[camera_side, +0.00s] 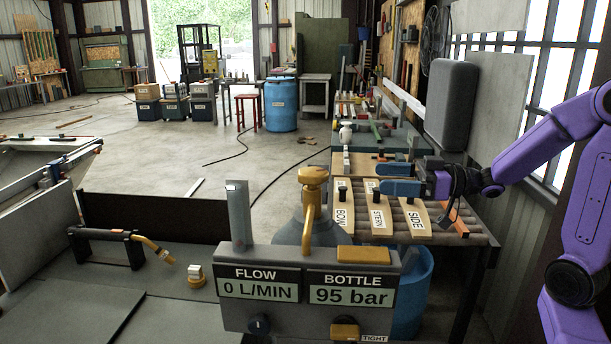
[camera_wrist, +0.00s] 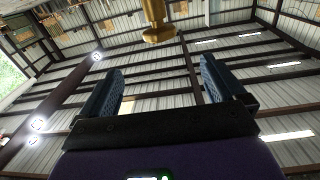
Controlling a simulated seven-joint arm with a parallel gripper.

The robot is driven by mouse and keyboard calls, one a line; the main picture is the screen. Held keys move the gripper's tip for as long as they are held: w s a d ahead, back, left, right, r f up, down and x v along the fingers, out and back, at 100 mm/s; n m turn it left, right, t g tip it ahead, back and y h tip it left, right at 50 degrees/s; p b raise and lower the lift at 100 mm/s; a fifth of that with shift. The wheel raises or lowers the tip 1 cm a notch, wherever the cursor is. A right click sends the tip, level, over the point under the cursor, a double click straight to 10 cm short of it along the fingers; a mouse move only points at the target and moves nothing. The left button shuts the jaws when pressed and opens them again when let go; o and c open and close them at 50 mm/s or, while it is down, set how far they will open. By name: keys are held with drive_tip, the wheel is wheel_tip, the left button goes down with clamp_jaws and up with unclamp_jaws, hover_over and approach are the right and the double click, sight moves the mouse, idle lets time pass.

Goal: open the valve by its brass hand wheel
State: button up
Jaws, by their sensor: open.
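The brass hand wheel (camera_side: 313,175) sits on top of the valve of a blue-grey bottle (camera_side: 292,232), behind the readout box. A brass pipe (camera_side: 308,225) bends down from it. My gripper (camera_side: 385,178) is open and empty, to the right of the wheel and apart from it in the side view, with blue finger pads. In the wrist view my gripper (camera_wrist: 161,75) shows both fingers spread, and a brass part (camera_wrist: 157,22) stands beyond them near the top edge. The readout box (camera_side: 235,308) shows flow 0 L/MIN and bottle 95 bar.
Tags marked BOW (camera_side: 341,212), STERN (camera_side: 379,218) and SIDE (camera_side: 415,222) lie on a rack beneath my gripper. A torch (camera_side: 150,242) rests on a stand at left. A blue barrel (camera_side: 412,295) stands behind the box. The floor beyond is largely open.

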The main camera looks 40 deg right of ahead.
sight(305, 171)
drive_tip(key=x, duration=1.7)
drive_tip(key=shift+w+a+f, duration=0.15)
drive_tip(key=shift+a+f, duration=0.05)
drive_tip(key=c, duration=1)
